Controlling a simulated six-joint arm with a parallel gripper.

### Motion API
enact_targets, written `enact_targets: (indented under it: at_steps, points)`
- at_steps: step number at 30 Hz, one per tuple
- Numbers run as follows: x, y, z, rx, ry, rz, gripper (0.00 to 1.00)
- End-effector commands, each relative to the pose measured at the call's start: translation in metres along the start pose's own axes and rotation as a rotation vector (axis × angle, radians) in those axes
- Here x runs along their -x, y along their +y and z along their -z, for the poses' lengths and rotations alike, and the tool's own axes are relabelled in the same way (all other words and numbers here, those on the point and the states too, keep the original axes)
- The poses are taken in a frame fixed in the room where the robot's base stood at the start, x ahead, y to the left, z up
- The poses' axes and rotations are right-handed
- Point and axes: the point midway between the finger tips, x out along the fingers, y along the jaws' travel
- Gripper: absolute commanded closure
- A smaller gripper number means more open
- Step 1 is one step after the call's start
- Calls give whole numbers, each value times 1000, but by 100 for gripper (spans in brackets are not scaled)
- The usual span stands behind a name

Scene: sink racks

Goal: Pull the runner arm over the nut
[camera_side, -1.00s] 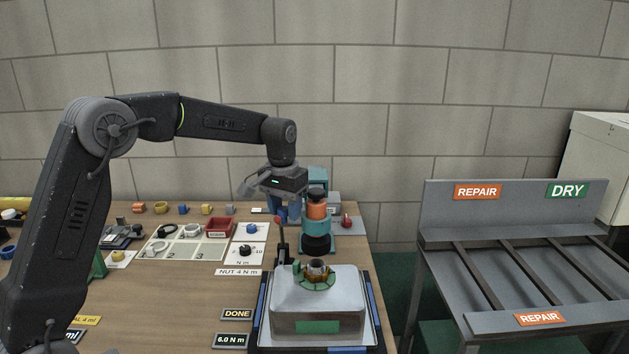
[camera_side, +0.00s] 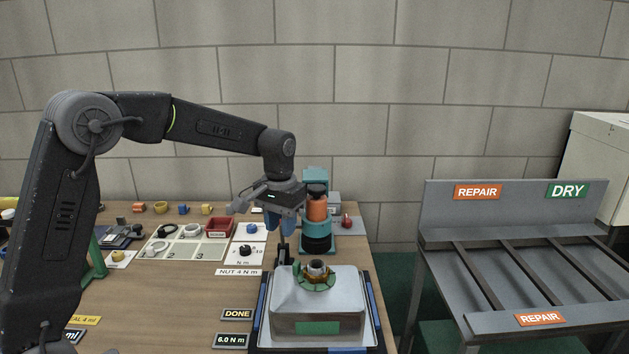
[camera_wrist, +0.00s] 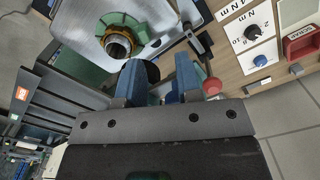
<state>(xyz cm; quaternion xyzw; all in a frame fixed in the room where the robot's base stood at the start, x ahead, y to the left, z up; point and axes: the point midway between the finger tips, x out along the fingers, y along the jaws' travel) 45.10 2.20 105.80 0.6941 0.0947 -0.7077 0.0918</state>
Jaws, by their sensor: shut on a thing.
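The grey housing (camera_side: 318,297) sits on a tray. On its top the green ring (camera_side: 318,284) surrounds a metal collar with the nut (camera_side: 317,267); the brass-coloured nut also shows in the wrist view (camera_wrist: 118,44). The grip itself is partly hidden. In the wrist view a red knob (camera_wrist: 212,87) shows beside the right finger of my gripper (camera_wrist: 161,80).
A dial card (camera_side: 246,251) and a red bin (camera_side: 219,227) lie to the left. The repair rack (camera_side: 530,255) stands at the right. The bench front left of the tray is mostly clear.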

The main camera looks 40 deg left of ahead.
Motion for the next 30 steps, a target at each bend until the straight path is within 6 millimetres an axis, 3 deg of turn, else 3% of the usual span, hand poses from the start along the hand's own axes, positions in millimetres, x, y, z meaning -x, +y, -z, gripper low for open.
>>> enact_targets:
  at_steps: [1, 2, 25, 30]
  points:
    - [3, 8, 1, -9, 17, -13, 96]
    - [4, 8, 0, -9, 19, -13, 100]
    - [3, 13, -14, -3, 19, -7, 100]
    - [3, 12, -14, -3, 19, -7, 86]
